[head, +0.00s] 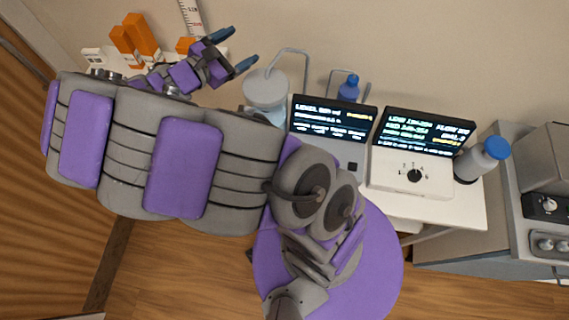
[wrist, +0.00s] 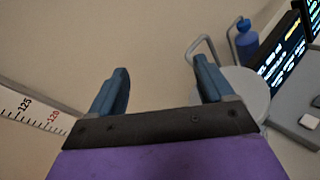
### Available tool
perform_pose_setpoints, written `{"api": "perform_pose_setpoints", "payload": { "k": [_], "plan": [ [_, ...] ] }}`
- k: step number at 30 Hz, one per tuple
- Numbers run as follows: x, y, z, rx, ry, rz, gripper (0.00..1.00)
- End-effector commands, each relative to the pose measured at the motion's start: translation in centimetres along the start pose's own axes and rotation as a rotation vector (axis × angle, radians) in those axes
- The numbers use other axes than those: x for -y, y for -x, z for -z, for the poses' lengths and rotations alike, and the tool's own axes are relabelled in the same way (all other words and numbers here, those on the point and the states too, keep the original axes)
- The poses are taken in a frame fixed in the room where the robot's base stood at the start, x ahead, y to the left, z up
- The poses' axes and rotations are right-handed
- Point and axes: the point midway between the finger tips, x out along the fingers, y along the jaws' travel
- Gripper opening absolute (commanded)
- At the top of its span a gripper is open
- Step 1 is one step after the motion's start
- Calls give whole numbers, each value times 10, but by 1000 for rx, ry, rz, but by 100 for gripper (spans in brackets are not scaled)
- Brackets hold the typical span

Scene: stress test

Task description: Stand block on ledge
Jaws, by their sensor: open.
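Several orange blocks stand on a white surface at the upper left of the head view. One is tall (head: 142,37), one beside it is also tall (head: 123,45), and a smaller orange piece (head: 185,46) shows to the right, partly hidden by my arm. I cannot tell which surface is the ledge. My gripper (head: 234,50) is to the right of the orange pieces, with its fingers apart and empty. In the wrist view my gripper (wrist: 160,68) has only plain wall between its fingers. No orange block shows in that view.
A ruler strip (head: 191,16) is on the wall near the gripper. A round grey canister (head: 266,88), a blue bottle (head: 349,88), two lit screens (head: 333,118) (head: 427,131) and a blue-capped bottle (head: 483,158) stand to the right. My arm covers much of the left.

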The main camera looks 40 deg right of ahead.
Motion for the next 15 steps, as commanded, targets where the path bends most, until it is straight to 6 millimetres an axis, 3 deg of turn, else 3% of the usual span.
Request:
{"api": "perform_pose_setpoints", "payload": {
  "k": [3,7,15],
  "plan": [
    [40,-16,-34,-28,-143,169,81],
    [83,-21,-57,-64,-287,345,81],
    [168,-2,-83,-161,-564,698,81]
  ]
}}
